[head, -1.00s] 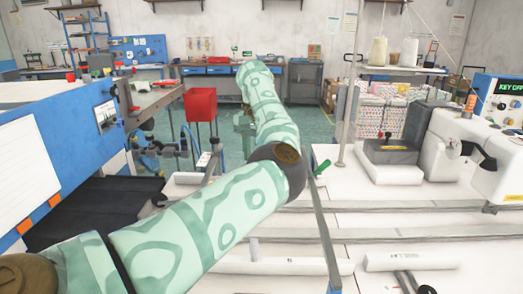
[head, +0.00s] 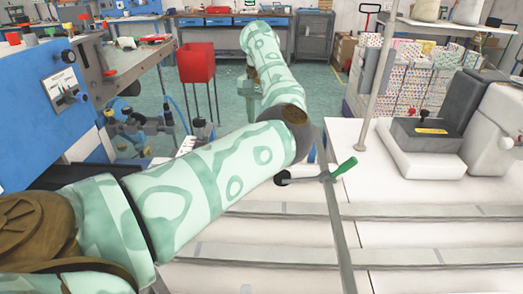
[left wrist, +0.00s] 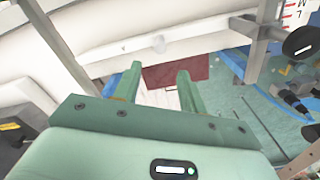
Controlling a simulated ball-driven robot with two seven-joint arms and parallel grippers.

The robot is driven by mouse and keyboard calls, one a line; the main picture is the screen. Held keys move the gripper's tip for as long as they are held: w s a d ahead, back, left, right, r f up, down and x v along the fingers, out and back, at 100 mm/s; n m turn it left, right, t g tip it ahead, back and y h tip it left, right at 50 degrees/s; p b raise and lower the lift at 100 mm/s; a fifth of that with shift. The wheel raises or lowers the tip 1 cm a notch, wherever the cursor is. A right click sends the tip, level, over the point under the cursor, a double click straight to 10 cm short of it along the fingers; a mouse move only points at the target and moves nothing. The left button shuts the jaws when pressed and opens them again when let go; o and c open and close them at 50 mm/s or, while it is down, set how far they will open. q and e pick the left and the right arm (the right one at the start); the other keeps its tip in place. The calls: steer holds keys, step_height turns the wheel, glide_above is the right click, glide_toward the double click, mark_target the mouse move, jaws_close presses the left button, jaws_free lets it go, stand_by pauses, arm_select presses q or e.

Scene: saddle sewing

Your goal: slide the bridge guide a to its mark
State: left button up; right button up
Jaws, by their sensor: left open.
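I take the bridge guide to be the long grey metal bar (head: 338,235) that crosses the pale rails of the white table, with a green lever (head: 345,167) and a dark round knob (head: 283,177) at its far end. No label shows which guide it is. My left arm reaches in from the left, over the table edge and past the bar's far end. My left gripper (left wrist: 158,85) is open and empty in the left wrist view, its two green fingers apart. A metal bar with a black knob (left wrist: 300,42) shows to its right there. My right gripper is out of view. No target mark is identifiable.
A red box on thin legs (head: 196,62) stands beyond the arm. A blue panel machine (head: 45,100) is at the left. A grey block on a white base (head: 425,135) and an upright pole (head: 380,75) stand on the table.

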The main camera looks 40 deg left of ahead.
arm_select(q)
step_height(320, 180, down, 11)
steer(key=shift+f+b, duration=0.1)
steer(key=shift+b, duration=1.05)
steer(key=shift+w+f, duration=0.1)
steer(key=shift+f, duration=0.05)
jaws_close()
steer(key=shift+f, duration=0.2)
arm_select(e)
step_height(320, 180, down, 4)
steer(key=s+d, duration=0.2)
arm_select(q)
steer(key=shift+s+d+r+b, duration=0.2)
steer(key=shift+s+d+b, duration=0.25)
steer(key=shift+s, duration=0.15)
jaws_free()
step_height(320, 180, up, 16)
steer(key=p, duration=0.4)
steer(key=shift+r, duration=0.2)
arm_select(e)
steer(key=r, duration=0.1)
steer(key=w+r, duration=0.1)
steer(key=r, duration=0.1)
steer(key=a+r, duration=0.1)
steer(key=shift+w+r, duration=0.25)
